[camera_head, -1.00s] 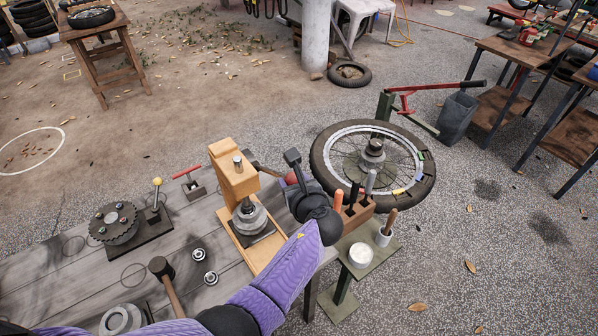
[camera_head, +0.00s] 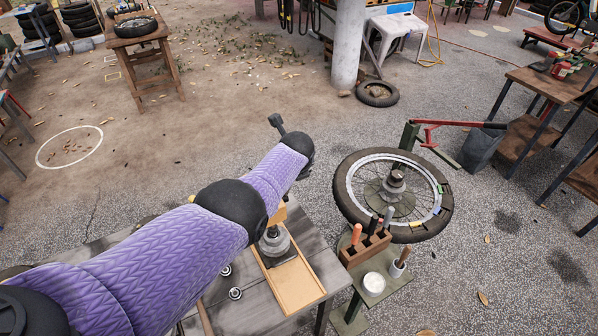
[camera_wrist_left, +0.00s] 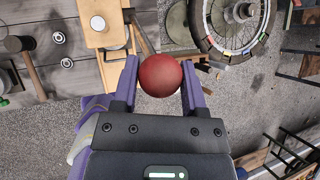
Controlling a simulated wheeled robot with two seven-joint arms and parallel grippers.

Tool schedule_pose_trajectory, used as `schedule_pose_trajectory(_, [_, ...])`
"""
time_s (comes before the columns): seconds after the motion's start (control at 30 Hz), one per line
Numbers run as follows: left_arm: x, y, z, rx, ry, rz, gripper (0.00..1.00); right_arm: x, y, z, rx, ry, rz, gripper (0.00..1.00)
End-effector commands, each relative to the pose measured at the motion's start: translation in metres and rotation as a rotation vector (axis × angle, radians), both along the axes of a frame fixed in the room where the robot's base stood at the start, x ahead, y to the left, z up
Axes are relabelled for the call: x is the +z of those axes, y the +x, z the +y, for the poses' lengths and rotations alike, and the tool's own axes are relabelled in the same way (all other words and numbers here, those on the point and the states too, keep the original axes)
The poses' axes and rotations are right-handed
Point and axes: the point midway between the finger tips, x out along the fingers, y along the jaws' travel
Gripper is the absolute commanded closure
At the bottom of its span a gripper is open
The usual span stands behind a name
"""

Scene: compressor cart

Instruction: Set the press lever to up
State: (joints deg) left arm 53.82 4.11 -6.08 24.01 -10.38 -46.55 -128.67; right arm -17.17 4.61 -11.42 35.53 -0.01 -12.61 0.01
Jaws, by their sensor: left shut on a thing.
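The wooden press (camera_head: 291,287) stands on the grey workbench, largely covered by my left arm in the head view; it also shows in the left wrist view (camera_wrist_left: 97,35). The press lever's red ball knob (camera_wrist_left: 160,75) sits between the fingers of my left gripper (camera_wrist_left: 161,78). The gripper is shut on this knob, with a purple finger on each side. In the head view the knob and fingertips are hidden behind my purple left arm, which reaches up over the press. The lever's shaft is mostly hidden. My right gripper is in no view.
A tool block (camera_head: 365,247) with several handles and a white tub (camera_head: 374,284) stand on a small green stand right of the bench. A spoked wheel (camera_head: 349,192) lies on a stand beyond it. A mallet (camera_wrist_left: 28,62) lies on the bench.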

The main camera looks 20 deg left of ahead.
Motion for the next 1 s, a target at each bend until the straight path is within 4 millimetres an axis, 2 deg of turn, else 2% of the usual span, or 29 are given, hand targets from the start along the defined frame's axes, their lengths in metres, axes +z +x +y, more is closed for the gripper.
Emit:
schedule_pose_trajectory(0.67, [0.0031,0.0028,0.0036,0.002,-0.021,0.015,1.00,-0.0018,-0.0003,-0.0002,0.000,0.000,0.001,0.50])
schedule_pose_trajectory(0.7, [0.0031,0.0028,0.0036,0.002,-0.021,0.015,0.36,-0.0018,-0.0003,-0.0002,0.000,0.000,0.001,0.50])
schedule_pose_trajectory(0.8, [0.0026,0.0025,0.0034,0.001,-0.021,0.016,0.15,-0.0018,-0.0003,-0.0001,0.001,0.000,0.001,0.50])
schedule_pose_trajectory(0.83, [0.0025,0.0025,0.0033,0.001,-0.021,0.016,0.11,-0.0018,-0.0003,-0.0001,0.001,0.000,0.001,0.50])
schedule_pose_trajectory(1.0, [0.0020,0.0022,0.0030,0.001,-0.022,0.018,0.11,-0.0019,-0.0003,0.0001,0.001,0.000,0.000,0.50])
